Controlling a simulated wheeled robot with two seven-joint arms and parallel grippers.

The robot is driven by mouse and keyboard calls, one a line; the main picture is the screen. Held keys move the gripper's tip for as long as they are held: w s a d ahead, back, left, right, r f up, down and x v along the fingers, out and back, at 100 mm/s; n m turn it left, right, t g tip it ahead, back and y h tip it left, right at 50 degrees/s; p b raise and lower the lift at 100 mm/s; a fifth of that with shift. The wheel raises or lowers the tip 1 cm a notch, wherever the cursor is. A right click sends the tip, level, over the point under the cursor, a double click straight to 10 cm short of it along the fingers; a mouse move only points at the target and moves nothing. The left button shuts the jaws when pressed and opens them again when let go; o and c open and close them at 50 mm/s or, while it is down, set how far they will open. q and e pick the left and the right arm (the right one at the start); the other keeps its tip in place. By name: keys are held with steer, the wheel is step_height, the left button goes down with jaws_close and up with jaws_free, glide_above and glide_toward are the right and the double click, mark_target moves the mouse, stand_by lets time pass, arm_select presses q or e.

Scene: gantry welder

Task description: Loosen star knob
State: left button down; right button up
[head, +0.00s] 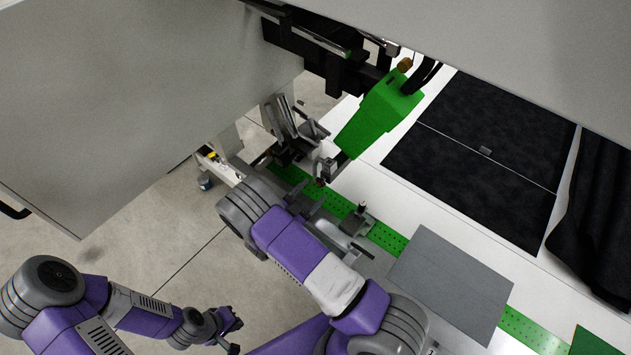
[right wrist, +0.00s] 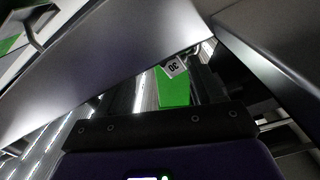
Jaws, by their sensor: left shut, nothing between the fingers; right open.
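I cannot pick out the star knob for certain. A small brown knob (head: 405,64) sits at the top of the green welding head (head: 380,112) in the head view; its shape is too small to tell. My left gripper (head: 234,338) is low in the head view, shut and empty, well away from the welding head. My right arm reaches up from the bottom towards the machine, and its fingertips cannot be made out there. In the right wrist view, the dark base of my right gripper (right wrist: 155,126) crosses the bottom; the gripper is open. Its fingertips are not clear.
Large grey panels (head: 140,90) fill the upper left. Black sheets (head: 480,140) lie at the right. A "30" tag (right wrist: 174,67) and a green block (right wrist: 172,90) show in the right wrist view.

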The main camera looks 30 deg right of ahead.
mark_target(320, 183)
steer(key=x, duration=0.2)
steer(key=shift+w+d, duration=0.1)
steer(key=shift+d, duration=0.15)
steer(key=shift+w+d+p, duration=0.35)
steer(key=shift+d, duration=0.15)
steer(key=c, duration=1.1)
steer(key=shift+o, duration=0.2)
steer(key=shift+f+n+b, duration=0.1)
steer(key=shift+n+b, duration=0.25)
steer(key=shift+n, duration=0.45)
steer(key=o, duration=1.1)
steer(key=shift+c, duration=0.2)
